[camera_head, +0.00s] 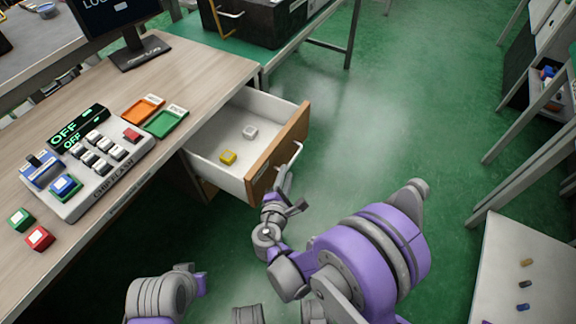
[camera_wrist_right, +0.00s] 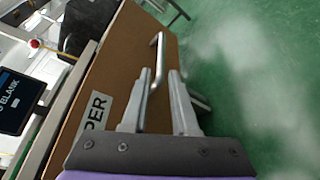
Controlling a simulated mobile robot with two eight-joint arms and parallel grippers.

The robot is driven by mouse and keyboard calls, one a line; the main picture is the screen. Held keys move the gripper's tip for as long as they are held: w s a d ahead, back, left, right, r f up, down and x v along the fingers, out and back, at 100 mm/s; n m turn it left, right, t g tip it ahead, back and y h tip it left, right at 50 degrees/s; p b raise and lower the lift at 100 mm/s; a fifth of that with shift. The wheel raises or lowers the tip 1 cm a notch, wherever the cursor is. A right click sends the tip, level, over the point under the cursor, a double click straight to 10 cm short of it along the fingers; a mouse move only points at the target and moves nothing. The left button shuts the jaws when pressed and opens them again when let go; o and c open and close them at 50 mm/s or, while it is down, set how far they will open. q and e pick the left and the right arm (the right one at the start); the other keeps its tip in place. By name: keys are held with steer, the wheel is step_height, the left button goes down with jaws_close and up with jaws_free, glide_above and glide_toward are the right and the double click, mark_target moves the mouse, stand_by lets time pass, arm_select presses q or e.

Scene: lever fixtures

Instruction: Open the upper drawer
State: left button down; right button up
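The upper drawer (camera_head: 232,178) stands pulled out from the wooden desk, its white inside showing in the head view. Its brown front (camera_head: 283,150) carries a metal handle (camera_wrist_right: 157,62) and a label ending in "PER" (camera_wrist_right: 95,115) in the right wrist view. A yellow block (camera_head: 228,157) and a pale grey block (camera_head: 250,132) lie inside. My right gripper (camera_wrist_right: 160,85) is at the drawer front, its fingers apart with the handle showing between them; contact is unclear. My left arm shows at the bottom of the head view, but its gripper does not.
The desk (camera_head: 180,75) holds a button panel (camera_head: 100,160), orange (camera_head: 142,109) and green (camera_head: 166,121) trays, loose red (camera_head: 39,238) and green (camera_head: 20,219) blocks, and a monitor (camera_head: 112,15). Green floor lies clear right of the drawer. A white table (camera_head: 520,260) stands at lower right.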

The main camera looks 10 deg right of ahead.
steer(key=v, duration=0.6)
stand_by(0.4)
